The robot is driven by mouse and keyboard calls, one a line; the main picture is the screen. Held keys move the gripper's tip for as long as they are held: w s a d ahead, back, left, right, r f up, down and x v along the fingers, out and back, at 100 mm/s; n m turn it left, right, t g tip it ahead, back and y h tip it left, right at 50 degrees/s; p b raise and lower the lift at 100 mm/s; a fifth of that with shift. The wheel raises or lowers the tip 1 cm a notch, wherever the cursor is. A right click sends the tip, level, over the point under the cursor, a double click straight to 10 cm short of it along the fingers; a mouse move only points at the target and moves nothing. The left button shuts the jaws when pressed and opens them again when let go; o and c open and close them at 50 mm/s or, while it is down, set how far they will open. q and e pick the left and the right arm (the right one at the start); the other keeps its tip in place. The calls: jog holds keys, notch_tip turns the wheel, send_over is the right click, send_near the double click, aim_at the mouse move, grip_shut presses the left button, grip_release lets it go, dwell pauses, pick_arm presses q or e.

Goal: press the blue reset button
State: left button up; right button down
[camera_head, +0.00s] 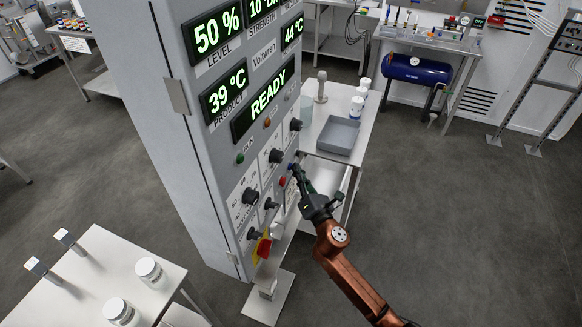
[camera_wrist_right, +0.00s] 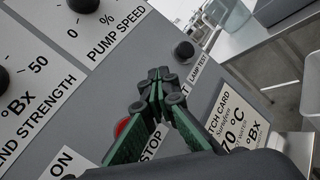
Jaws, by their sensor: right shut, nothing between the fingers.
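The grey control cabinet (camera_head: 180,120) carries knobs, buttons and displays. My right gripper (camera_head: 294,170) is shut and empty, with its fingertips at the lower right part of the panel. A small blue spot (camera_head: 290,166), apparently the blue reset button, shows right at the fingertips. In the wrist view the green and black fingers (camera_wrist_right: 155,78) point at the panel and hide the blue button. The red stop button (camera_wrist_right: 122,127) shows partly beside the fingers, and the black lamp test button (camera_wrist_right: 184,51) lies beyond them. I cannot tell whether the fingertips touch the panel. My left gripper is out of view.
A red emergency knob (camera_head: 263,247) sticks out low on the panel. Black knobs (camera_head: 250,196) stand out near the buttons. A side table (camera_head: 335,120) with a grey tray (camera_head: 339,136) stands just right of the cabinet. Another table (camera_head: 90,270) with jars is at front left.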

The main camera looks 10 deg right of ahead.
jog(key=shift+a, duration=0.15)
dwell(0.5)
jog(key=shift+w+a+r, duration=0.1)
jog(key=shift+w+a, duration=0.05)
jog(key=shift+a, duration=0.2)
jog(key=shift+s, duration=0.2)
dwell(0.5)
jog(key=s+d+p, duration=0.1)
jog(key=s+d, duration=0.2)
jog(key=d, duration=0.2)
jog(key=shift+d, duration=0.3)
jog(key=shift+f, duration=0.2)
dwell(0.5)
